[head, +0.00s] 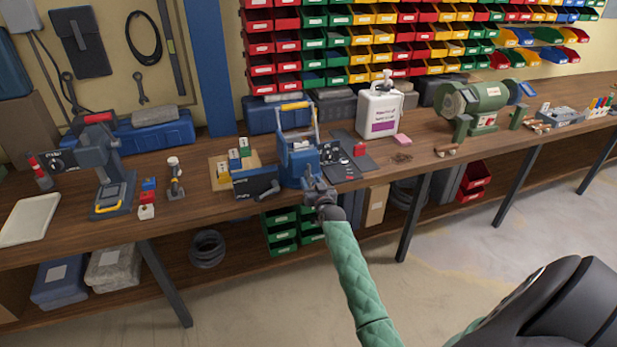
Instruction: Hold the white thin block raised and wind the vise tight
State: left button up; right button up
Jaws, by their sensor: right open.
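My right gripper (314,183) reaches in from below on a green-sleeved arm. It is open, at the bench's front edge just below a blue tote-like holder (291,168) with a yellow bar on top. A low dark blue block-like device (252,183) with a dark lever (269,191) stands left of the gripper; it may be the vise, but I cannot be sure. I cannot pick out the white thin block for certain. My left gripper is not in view.
The wooden bench (405,165) also carries a blue-grey press (103,165), a white tray (30,219), a white jug (380,110), a pink block (402,140) and a green grinder (474,105). Red and blue blocks (148,198) stand by the press.

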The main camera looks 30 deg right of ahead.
aim_at(310, 180)
jog(key=shift+x, duration=1.15)
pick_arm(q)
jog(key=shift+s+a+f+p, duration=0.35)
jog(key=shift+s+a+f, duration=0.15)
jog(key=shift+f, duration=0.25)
pick_arm(e)
jog(key=shift+w+d, duration=0.15)
jog(key=shift+w, duration=0.15)
jog(key=shift+f, duration=0.15)
jog(key=c, duration=1)
jog(key=shift+w+m, duration=0.1)
jog(key=shift+m, duration=0.3)
jog(key=shift+m+b, duration=0.35)
jog(key=shift+m, duration=0.25)
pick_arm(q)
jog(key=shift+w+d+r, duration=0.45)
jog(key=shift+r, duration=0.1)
pick_arm(e)
jog(key=shift+m, duration=0.3)
